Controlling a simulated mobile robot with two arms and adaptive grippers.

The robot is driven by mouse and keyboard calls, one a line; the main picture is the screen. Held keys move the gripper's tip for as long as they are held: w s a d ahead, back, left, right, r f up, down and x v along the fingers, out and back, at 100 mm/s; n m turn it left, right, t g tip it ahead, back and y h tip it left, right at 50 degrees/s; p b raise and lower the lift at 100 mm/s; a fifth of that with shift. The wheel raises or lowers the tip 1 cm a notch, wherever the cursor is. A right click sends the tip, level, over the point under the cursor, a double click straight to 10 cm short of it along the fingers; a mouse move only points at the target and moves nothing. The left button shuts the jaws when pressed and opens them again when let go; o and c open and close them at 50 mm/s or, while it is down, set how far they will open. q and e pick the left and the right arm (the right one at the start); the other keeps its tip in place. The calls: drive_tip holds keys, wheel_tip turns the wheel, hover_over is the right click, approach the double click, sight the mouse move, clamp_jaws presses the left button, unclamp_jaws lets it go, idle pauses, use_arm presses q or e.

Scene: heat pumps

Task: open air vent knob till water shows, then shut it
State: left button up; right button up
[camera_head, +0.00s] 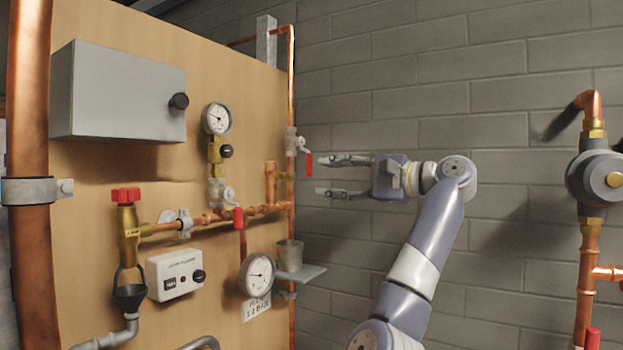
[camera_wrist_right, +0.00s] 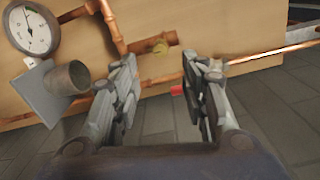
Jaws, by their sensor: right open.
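My right gripper (camera_head: 325,175) reaches in from the right, its fingers apart and empty, pointing left at the vertical copper pipe (camera_head: 291,90). A valve (camera_head: 292,142) with a red lever (camera_head: 308,166) is on this pipe, just left of the fingertips. In the right wrist view the open fingers (camera_wrist_right: 165,95) frame a red part (camera_wrist_right: 177,90), likely that lever, and a brass end (camera_wrist_right: 160,47) lies beyond. I cannot tell for sure which part is the air vent knob. A grey cup (camera_head: 289,253) stands on a small shelf (camera_head: 301,272) below; no water is visible.
The wooden panel (camera_head: 130,220) carries a grey box (camera_head: 125,95), an upper gauge (camera_head: 216,118), a lower gauge (camera_head: 257,274) and a red-capped brass valve (camera_head: 128,235). Another pipe with a round fitting (camera_head: 598,178) is at right.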

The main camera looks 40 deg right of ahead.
drive_tip(key=shift+v, duration=1.7)
drive_tip(key=shift+f, duration=0.15)
